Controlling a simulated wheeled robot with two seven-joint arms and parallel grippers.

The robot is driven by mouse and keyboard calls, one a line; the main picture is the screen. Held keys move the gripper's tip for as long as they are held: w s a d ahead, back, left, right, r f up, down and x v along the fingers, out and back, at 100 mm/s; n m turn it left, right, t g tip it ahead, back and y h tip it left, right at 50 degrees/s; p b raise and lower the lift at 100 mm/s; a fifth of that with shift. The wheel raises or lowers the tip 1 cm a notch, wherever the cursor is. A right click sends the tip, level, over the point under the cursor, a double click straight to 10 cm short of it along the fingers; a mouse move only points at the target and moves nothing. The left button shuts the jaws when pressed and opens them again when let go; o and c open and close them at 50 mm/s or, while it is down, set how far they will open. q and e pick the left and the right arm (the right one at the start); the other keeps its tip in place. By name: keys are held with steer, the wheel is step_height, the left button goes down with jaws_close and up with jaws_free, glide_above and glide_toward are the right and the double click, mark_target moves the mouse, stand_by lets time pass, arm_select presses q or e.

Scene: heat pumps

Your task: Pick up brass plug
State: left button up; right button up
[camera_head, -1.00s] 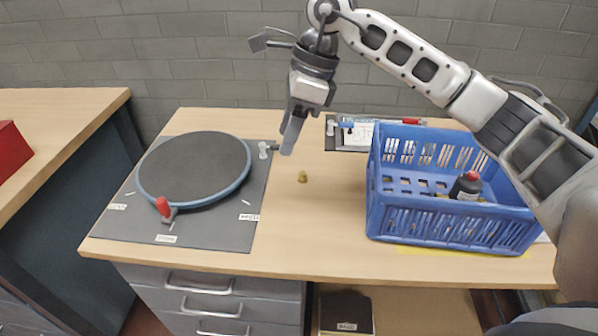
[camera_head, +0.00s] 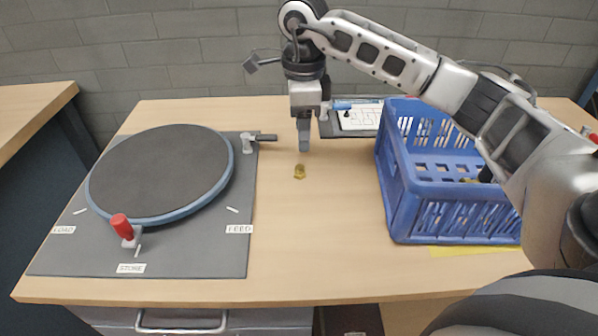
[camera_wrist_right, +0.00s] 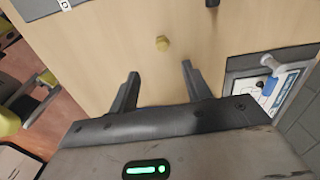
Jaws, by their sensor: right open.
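The brass plug (camera_head: 300,171) is a small gold-coloured piece on the bare wooden tabletop, between the round turntable and the blue crate. My right gripper (camera_head: 304,146) points down just behind and above it in the head view. In the right wrist view the plug (camera_wrist_right: 163,43) lies beyond the fingertips and roughly midway between them. The fingers of the right gripper (camera_wrist_right: 160,75) are apart, with nothing between them. My left gripper is in neither view.
A round grey turntable (camera_head: 160,170) with a blue rim and a red-handled clamp (camera_head: 122,228) sits on a dark mat at left. A blue crate (camera_head: 452,210) stands at right. A board with a paper diagram (camera_head: 358,116) lies behind. Wood around the plug is clear.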

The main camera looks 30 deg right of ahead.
mark_target(300, 167)
steer(key=f, duration=0.9)
steer(key=shift+w+a+f, duration=0.1)
steer(key=shift+w+f, duration=0.05)
steer(key=shift+w, duration=0.2)
jaws_close()
